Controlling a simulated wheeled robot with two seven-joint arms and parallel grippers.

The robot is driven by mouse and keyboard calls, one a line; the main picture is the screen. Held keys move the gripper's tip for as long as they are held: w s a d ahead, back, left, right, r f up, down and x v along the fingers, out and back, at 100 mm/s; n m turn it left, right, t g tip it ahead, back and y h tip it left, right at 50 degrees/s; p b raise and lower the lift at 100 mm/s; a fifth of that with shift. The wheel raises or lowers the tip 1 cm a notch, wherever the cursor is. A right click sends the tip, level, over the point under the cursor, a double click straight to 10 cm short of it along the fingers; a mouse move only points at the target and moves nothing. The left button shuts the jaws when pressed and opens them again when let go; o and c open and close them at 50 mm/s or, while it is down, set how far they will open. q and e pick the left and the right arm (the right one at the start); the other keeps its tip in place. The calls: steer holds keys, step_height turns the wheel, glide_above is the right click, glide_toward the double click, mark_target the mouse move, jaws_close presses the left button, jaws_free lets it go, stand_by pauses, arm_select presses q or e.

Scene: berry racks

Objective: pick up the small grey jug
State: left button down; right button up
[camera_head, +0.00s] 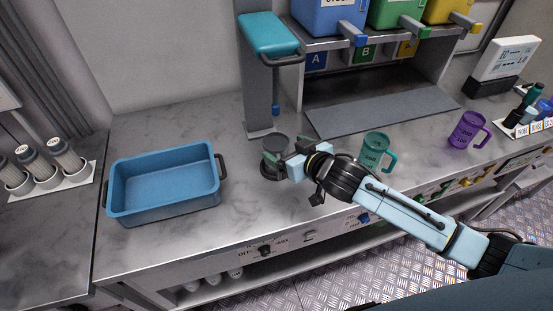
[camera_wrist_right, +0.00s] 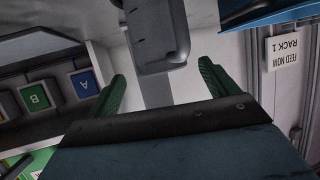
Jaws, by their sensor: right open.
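The small grey jug (camera_head: 275,147) stands on the counter below the teal-topped dispenser column (camera_head: 257,75), partly hidden by my right gripper. My right gripper (camera_head: 272,157) reaches in from the right at the jug, its green fingers apart. The head view does not show clearly whether the fingers are around the jug or just in front of it. My left gripper is not in view.
A blue tray (camera_head: 165,211) sits left of the jug. A green mug (camera_head: 374,150) and a purple mug (camera_head: 467,131) stand to the right. A grey mat (camera_head: 380,111) lies behind, under a shelf with coloured bins. The counter between tray and jug is clear.

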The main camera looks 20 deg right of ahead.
mark_target(269, 140)
steer(key=shift+x, duration=2.6)
steer(key=shift+a, duration=0.1)
steer(key=shift+c, duration=0.4)
steer(key=c, duration=1.1)
steer(key=shift+r, duration=0.15)
